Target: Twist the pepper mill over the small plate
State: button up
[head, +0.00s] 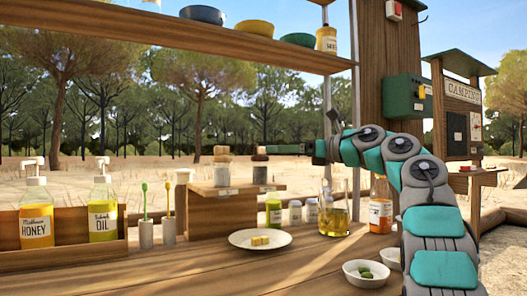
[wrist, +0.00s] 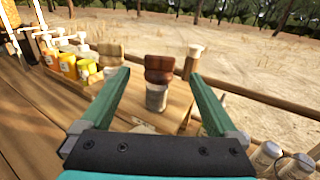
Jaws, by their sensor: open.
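Two mills stand upright on a wooden stand (head: 222,211). The one with the dark brown top (head: 260,172) also shows in the wrist view (wrist: 157,96). The one with the lighter top (head: 221,173) is to its left, also in the wrist view (wrist: 110,52). Their labels are too small to read, so I cannot tell which holds pepper. My gripper (head: 268,149) is open at about the height of the dark top. In the wrist view its fingers (wrist: 157,85) lie either side of the dark-topped mill, apart from it. The small plate (head: 240,242) holds yellow cubes in front of the stand.
A glass jug of oil (head: 334,212), small shakers (head: 295,212) and a labelled bottle (head: 380,207) stand right of the stand. Bottles in a wooden crate (head: 60,257) are at left. The counter's front left is clear.

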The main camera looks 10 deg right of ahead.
aim_at(261, 150)
jog(key=p+x, duration=0.2)
jog(key=x, duration=0.4)
jog(key=shift+w+a+r, duration=0.15)
jog(key=shift+w+a, duration=0.05)
jog(key=shift+a, duration=0.05)
jog(key=shift+w+a, duration=0.35)
jog(key=shift+w, duration=0.05)
jog(key=shift+c, duration=0.3)
jog(key=c, duration=1.3)
jog(key=shift+s+m+t+h+b, duration=0.1)
jog(key=shift+m+t+h+b, duration=0.3)
jog(key=shift+m+t+h, duration=0.15)
